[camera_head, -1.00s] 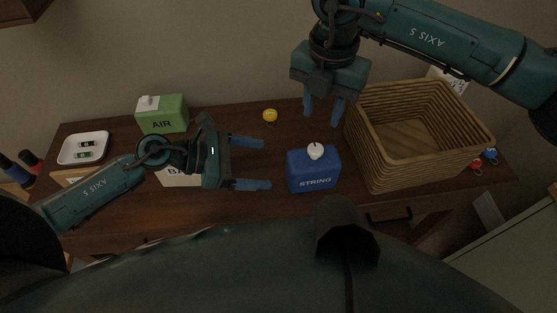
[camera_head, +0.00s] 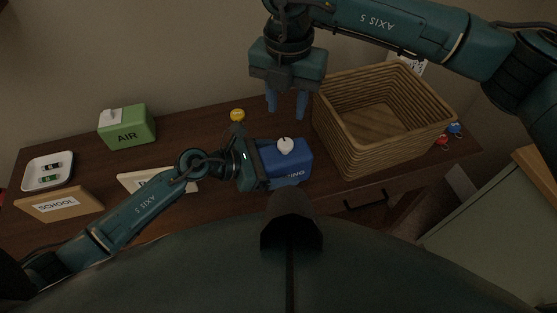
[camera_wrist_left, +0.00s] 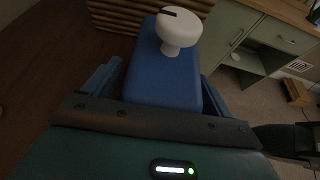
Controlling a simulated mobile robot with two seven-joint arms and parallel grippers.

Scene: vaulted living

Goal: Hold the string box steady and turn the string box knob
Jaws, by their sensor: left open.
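The blue string box (camera_head: 294,166) stands on the dark wooden table, with its white knob (camera_head: 285,145) on top. My left gripper (camera_head: 279,163) is at the box's left end, open, with its fingers reaching along two sides of the box. In the left wrist view the blue box (camera_wrist_left: 164,79) sits between the two blue fingers, and the white knob (camera_wrist_left: 179,30) with a dark mark rises above it. Whether the fingers touch the box is not clear. My right gripper (camera_head: 286,106) is open and empty, pointing down above and behind the box.
A wicker basket (camera_head: 348,150) stands close to the right of the box. A green AIR box (camera_head: 127,134), a white tray (camera_head: 30,180), a SCHOOL box (camera_head: 60,207) and a partly covered white-labelled box (camera_head: 130,182) are at left. A yellow round item (camera_head: 237,115) lies behind.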

